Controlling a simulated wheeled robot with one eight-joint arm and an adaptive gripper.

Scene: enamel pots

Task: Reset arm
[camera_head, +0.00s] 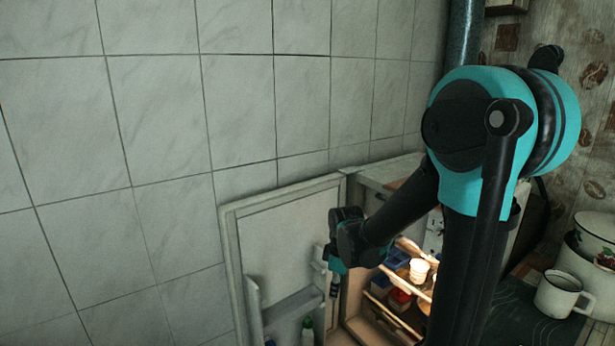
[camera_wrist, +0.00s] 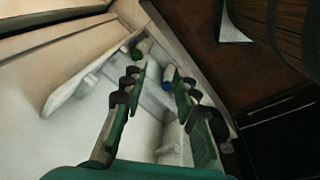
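My gripper (camera_wrist: 160,84) is open and empty, with its two green-padded fingers apart in the wrist view. In the head view my gripper (camera_head: 335,285) points down in front of the open fridge door (camera_head: 285,228). The door stands open to the left, its inner side showing. In the wrist view the door's white inner side and shelves (camera_wrist: 88,85) lie beyond the fingers. Contact between gripper and door cannot be told. My arm is bent and reaches out to the left.
The lit fridge inside (camera_head: 385,318) holds several small containers and a white cup (camera_head: 419,270). Bottles stand in the door shelf, one green (camera_head: 307,330). An enamel mug (camera_head: 561,294) and a white pot (camera_head: 590,255) stand at the right. A tiled wall is behind.

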